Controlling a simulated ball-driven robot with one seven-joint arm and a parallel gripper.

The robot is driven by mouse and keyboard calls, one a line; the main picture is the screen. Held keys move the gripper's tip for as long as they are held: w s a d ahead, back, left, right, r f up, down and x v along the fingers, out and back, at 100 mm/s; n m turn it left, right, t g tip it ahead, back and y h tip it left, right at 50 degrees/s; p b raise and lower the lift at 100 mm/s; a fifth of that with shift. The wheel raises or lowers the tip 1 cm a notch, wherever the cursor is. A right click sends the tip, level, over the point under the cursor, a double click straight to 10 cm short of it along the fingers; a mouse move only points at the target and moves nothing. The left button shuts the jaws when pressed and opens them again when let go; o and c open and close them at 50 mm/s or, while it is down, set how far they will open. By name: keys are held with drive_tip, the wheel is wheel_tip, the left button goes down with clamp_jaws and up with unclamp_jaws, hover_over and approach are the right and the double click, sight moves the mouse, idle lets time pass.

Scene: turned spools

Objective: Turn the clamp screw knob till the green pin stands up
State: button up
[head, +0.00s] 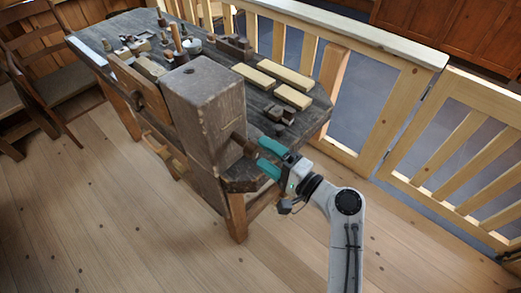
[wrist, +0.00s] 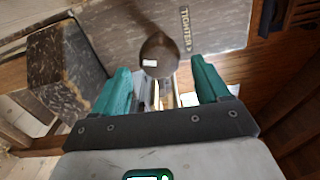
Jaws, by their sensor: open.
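The clamp screw knob (head: 240,141) is a dark brown round-ended piece sticking out of the right face of a large weathered block (head: 203,95). In the wrist view the knob (wrist: 158,50) bears a small white mark and lies ahead, between the lines of the two fingers. My gripper (head: 262,154) is open with teal fingers, close to the knob's end. In the wrist view my gripper (wrist: 159,74) has a finger at each side of the knob, with gaps on both sides. I cannot make out a green pin in either view.
Lettering starting "TIGHT" (wrist: 186,28) shows on the block beside the knob. The workbench (head: 225,62) carries tools and several pale wood bars (head: 292,96). A wooden railing (head: 375,110) stands behind it. The plank floor (head: 110,225) in front is clear.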

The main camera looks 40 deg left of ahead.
drive_tip(key=d, duration=0.7)
drive_tip(key=shift+s+d+b, duration=0.25)
drive_tip(key=shift+d+b, duration=0.15)
